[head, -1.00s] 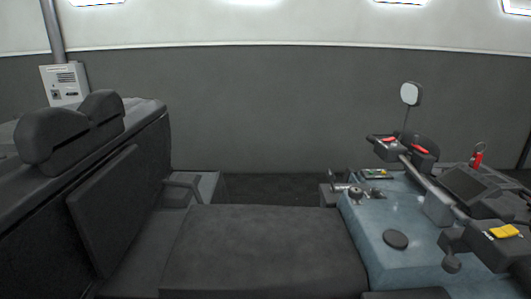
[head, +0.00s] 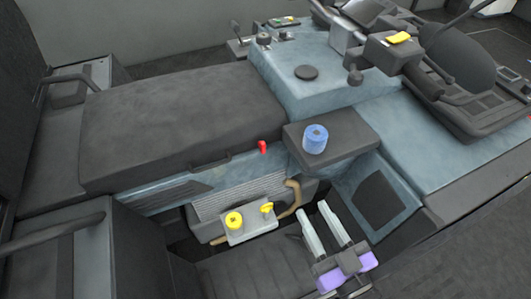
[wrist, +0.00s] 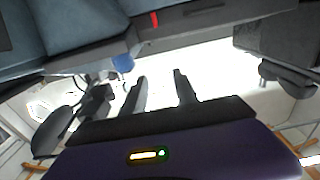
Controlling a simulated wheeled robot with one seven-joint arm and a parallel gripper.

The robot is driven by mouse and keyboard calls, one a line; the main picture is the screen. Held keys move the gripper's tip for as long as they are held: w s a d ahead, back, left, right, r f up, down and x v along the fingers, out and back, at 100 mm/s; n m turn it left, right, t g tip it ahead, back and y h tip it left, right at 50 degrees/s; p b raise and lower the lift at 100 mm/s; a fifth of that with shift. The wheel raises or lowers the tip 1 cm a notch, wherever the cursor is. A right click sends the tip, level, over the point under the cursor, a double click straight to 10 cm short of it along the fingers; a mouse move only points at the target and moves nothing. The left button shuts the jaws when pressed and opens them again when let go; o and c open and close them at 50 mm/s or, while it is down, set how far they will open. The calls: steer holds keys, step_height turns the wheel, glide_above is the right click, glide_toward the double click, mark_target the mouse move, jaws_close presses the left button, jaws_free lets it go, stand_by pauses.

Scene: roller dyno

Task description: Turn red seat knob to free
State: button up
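The small red seat knob (head: 262,147) sits on the front side of the blue-grey body, just below the edge of the dark seat cushion (head: 180,120). A red piece that looks like the same knob (wrist: 154,19) shows at the top of the wrist view. My gripper (head: 313,205) is open and empty, its two pale fingers apart. It is in front of the body, below and to the right of the knob, and not touching it. The fingers show dark in the wrist view (wrist: 159,76). The knob's turned position is too small to tell.
A blue roll (head: 315,139) stands on a dark shelf (head: 350,130) right of the knob. Below the knob are a yellow knob (head: 234,220), a yellow valve handle (head: 267,208) and a curved brown pipe (head: 295,195). A dark step lies lower down.

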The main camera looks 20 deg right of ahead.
steer(key=b, duration=0.3)
glide_toward(264, 147)
step_height(264, 147, up, 4)
steer(key=s, duration=0.1)
steer(key=w+f, duration=0.1)
steer(key=w, duration=0.2)
steer(key=w+f+p, duration=0.1)
steer(key=w, duration=0.2)
steer(key=w+f, duration=0.1)
steer(key=w, duration=0.2)
steer(key=shift+w+f, duration=0.2)
steer(key=shift+f, duration=0.15)
jaws_close()
